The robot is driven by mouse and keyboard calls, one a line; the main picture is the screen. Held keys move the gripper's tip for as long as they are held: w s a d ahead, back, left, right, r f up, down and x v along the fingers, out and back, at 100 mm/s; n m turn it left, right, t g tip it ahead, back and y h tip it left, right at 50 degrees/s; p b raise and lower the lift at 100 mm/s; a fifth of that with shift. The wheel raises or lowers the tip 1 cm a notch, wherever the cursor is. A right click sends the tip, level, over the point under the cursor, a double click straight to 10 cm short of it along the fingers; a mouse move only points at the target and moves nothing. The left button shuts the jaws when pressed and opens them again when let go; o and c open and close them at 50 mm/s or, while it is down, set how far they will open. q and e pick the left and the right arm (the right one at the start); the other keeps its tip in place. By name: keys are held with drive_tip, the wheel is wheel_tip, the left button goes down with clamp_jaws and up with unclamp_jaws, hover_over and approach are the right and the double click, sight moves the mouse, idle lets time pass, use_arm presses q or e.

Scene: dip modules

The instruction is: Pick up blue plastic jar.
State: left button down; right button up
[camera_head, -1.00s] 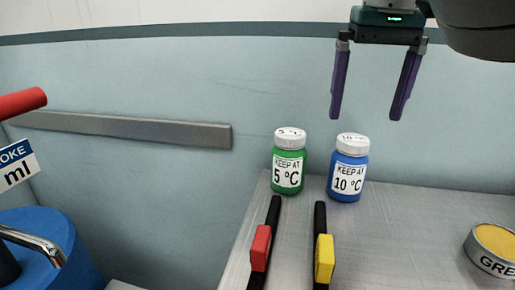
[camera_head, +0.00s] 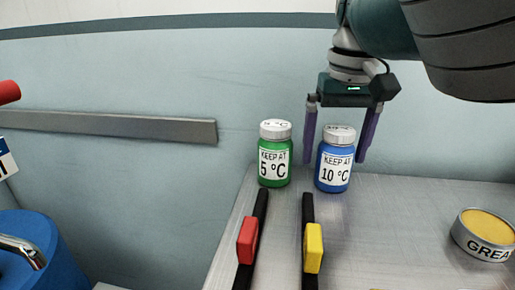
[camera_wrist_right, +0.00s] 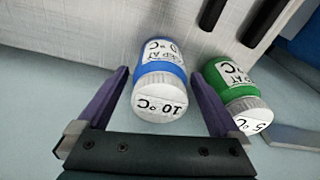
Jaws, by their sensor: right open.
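The blue plastic jar (camera_head: 333,176) stands upright on the metal table, with a white lid and a "KEEP AT 10 °C" label. My right gripper (camera_head: 335,160) is open, pointing down, with its purple fingers on either side of the jar's upper part in the head view. The right wrist view also shows the blue jar (camera_wrist_right: 161,75) between the two spread fingers (camera_wrist_right: 165,88), with gaps at both sides. The left gripper is not in view.
A green jar (camera_head: 273,172) marked 5 °C stands close to the left of the blue one. Black bars with a red block (camera_head: 248,240) and a yellow block (camera_head: 313,248) lie in front. A grease tin (camera_head: 484,238) sits at right. The wall (camera_head: 120,170) is close behind.

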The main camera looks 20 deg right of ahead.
drive_tip(key=shift+c, duration=0.4)
drive_tip(key=c, duration=1.4)
drive_tip(key=shift+r, duration=0.15)
drive_tip(key=shift+c, duration=0.2)
